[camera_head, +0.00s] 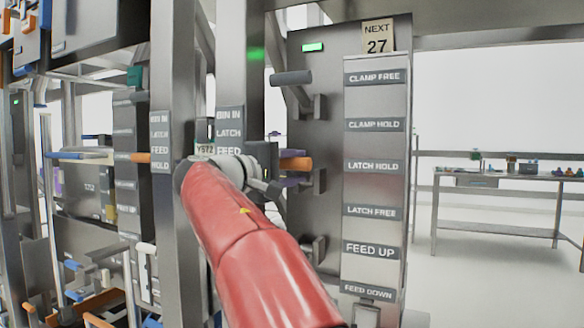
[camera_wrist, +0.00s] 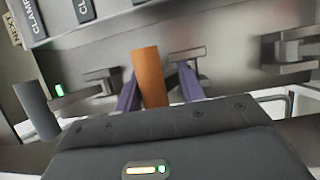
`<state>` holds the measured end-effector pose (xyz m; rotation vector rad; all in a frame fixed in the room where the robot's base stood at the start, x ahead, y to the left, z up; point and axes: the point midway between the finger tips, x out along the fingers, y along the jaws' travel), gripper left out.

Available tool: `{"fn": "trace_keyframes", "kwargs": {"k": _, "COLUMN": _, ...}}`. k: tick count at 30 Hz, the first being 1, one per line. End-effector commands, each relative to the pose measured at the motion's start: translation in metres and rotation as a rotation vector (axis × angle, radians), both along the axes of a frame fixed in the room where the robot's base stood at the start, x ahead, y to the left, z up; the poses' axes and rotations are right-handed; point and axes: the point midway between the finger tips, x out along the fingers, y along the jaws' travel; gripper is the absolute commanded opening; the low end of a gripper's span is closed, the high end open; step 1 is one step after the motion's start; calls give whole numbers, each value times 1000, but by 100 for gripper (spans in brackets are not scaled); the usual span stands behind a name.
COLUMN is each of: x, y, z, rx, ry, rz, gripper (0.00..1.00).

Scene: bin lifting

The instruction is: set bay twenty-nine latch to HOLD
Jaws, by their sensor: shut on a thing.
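An orange latch handle (camera_head: 296,163) sticks out from the grey panel (camera_head: 330,95), about level with the LATCH HOLD label (camera_head: 374,167) and above the LATCH FREE label (camera_head: 374,212). My gripper (camera_head: 288,171) is at the handle, its purple fingers partly hidden behind my wrist. In the wrist view the orange handle (camera_wrist: 150,76) stands between the two purple fingers (camera_wrist: 157,86), which are shut on it. A sign (camera_head: 377,38) on top of the panel reads NEXT 27; no 29 is readable.
A dark grey clamp handle (camera_head: 291,77) sits above on the same panel; it also shows at left in the wrist view (camera_wrist: 37,110). A lower bracket (camera_head: 314,250) is below. Steel posts (camera_head: 175,60) stand close on the left. A workbench (camera_head: 500,180) is far right, with clear floor before it.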

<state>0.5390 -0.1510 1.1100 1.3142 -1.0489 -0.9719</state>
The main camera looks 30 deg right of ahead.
Motion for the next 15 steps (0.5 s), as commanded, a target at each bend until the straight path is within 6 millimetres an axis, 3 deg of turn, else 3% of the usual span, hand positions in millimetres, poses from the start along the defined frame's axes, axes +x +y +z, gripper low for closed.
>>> {"fn": "trace_keyframes", "kwargs": {"k": 1, "x": -1, "y": -5, "z": 10, "rx": -21, "ry": -14, "rz": 1, "gripper": 0}}
{"fn": "trace_keyframes", "kwargs": {"k": 2, "x": -1, "y": -5, "z": 10, "rx": -20, "ry": -15, "rz": 0, "gripper": 43}}
{"fn": "trace_keyframes", "kwargs": {"k": 3, "x": -1, "y": -5, "z": 10, "rx": -20, "ry": -15, "rz": 0, "gripper": 47}}
{"fn": "trace_keyframes", "kwargs": {"k": 15, "x": -2, "y": 3, "z": 8, "rx": -19, "ry": -12, "rz": 3, "gripper": 47}}
